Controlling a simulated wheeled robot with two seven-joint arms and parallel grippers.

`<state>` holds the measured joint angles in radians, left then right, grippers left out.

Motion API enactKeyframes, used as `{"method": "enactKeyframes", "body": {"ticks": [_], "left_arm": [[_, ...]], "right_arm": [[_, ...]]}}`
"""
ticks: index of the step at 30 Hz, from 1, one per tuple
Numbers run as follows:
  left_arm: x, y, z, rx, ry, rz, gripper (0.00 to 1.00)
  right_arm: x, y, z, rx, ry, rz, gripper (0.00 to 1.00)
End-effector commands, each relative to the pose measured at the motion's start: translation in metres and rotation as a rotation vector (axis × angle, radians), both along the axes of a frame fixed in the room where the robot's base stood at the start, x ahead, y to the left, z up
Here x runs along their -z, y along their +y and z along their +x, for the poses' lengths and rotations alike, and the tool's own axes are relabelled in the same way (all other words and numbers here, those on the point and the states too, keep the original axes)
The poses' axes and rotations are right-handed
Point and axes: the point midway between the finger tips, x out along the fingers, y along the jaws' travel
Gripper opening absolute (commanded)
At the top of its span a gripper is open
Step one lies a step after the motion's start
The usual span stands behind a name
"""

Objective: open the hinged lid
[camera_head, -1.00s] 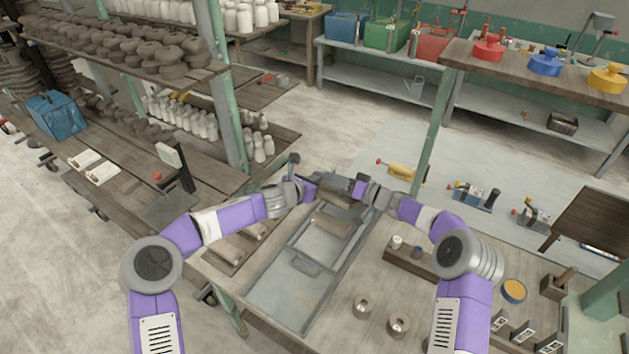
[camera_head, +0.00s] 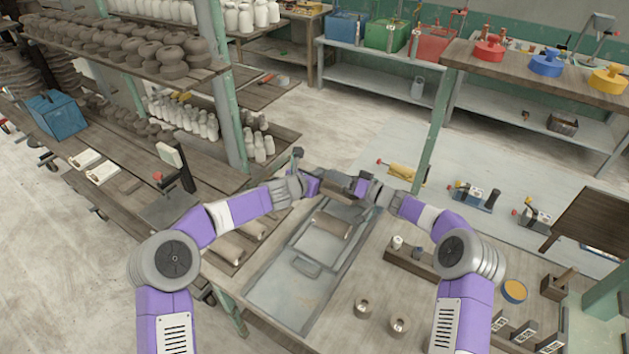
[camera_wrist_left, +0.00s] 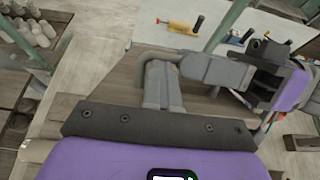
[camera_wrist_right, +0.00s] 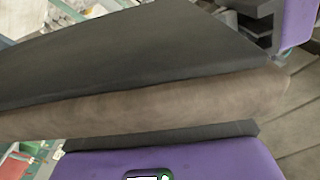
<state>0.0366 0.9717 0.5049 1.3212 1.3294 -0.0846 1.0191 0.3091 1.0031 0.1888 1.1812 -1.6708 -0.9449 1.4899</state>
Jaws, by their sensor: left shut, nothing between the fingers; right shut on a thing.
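A shallow grey metal tray-like case (camera_head: 270,283) lies on the table in the head view. A flat panel with a loop handle (camera_head: 306,266) sits in it and looks like the lid, lying down. A brown clay roll (camera_head: 332,224) rests at its far half. My right gripper (camera_head: 354,186) is shut on another brown roll (camera_wrist_right: 150,107), which fills its wrist view between dark jaw plates. My left gripper (camera_head: 316,187) is shut and empty, close to the right one beyond the case. Both are away from the handle. The hinge is not discernible.
A block with small pots (camera_head: 410,255) stands right of the case. Two round metal pieces (camera_head: 362,308) stand in front of it. A green post (camera_head: 433,130) rises behind my right arm.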

Motion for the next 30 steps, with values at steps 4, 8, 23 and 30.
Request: {"method": "enactKeyframes", "body": {"ticks": [4,8,23,30], "left_arm": [[-0.012,-0.003,0.002,0.004,-0.02,-0.011,0.0],[-0.011,-0.003,0.002,0.004,-0.019,-0.011,0.0],[-0.004,0.0,0.002,-0.002,-0.008,-0.005,0.0],[-0.003,0.001,0.002,-0.004,-0.007,-0.003,0.0]], "right_arm": [[0.009,0.015,-0.008,-0.039,0.015,0.004,0.0],[0.008,0.014,-0.007,-0.036,0.014,0.004,0.36],[0.006,-0.012,-0.02,-0.023,0.012,-0.001,0.38],[0.006,-0.054,-0.052,-0.025,0.011,0.0,0.38]]}}
